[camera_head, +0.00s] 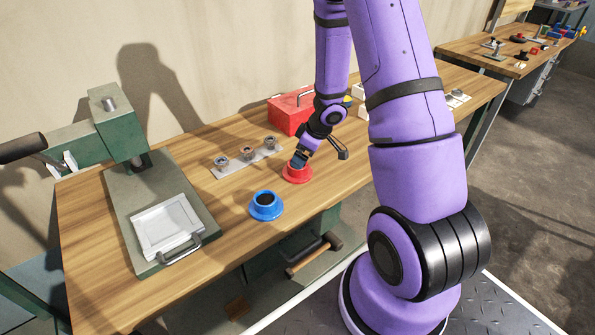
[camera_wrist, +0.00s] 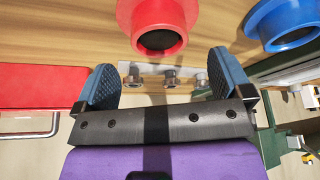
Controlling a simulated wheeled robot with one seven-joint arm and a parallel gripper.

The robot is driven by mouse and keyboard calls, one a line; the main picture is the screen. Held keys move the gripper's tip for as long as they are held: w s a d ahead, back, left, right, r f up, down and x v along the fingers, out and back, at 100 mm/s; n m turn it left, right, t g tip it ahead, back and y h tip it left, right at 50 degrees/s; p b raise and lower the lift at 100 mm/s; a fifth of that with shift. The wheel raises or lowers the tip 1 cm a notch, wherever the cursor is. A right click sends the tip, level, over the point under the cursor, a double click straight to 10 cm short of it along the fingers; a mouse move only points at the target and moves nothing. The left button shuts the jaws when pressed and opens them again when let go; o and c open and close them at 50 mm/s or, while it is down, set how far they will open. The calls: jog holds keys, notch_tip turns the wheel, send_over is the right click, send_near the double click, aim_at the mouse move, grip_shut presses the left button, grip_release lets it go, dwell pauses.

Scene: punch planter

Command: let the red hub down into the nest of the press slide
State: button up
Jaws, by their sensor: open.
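The red hub (camera_head: 297,177) is a flanged, round piece standing on the wooden bench, right of the blue hub (camera_head: 266,211). My gripper (camera_head: 299,162) is down at the red hub and overlaps its top in the head view. In the wrist view, my gripper's blue-padded fingers (camera_wrist: 160,63) are spread wide with nothing between them. The red hub (camera_wrist: 160,45) lies just beyond the fingertips there, its dark bore facing the camera. The press slide (camera_head: 192,242) is a pale square tray with a handle on the press base at left; its recess looks empty.
The green press (camera_head: 115,125) stands at the bench's left end with a dark-gripped lever. A metal strip (camera_head: 228,170) with three small cylinders lies behind the hubs. A red toolbox (camera_head: 288,114) stands close behind my gripper. Bare bench lies between blue hub and press.

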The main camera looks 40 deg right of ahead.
aim_at(291, 175)
jog(key=shift+x, duration=2.8)
jog(key=shift+c, duration=0.2)
jog(key=c, duration=1.5)
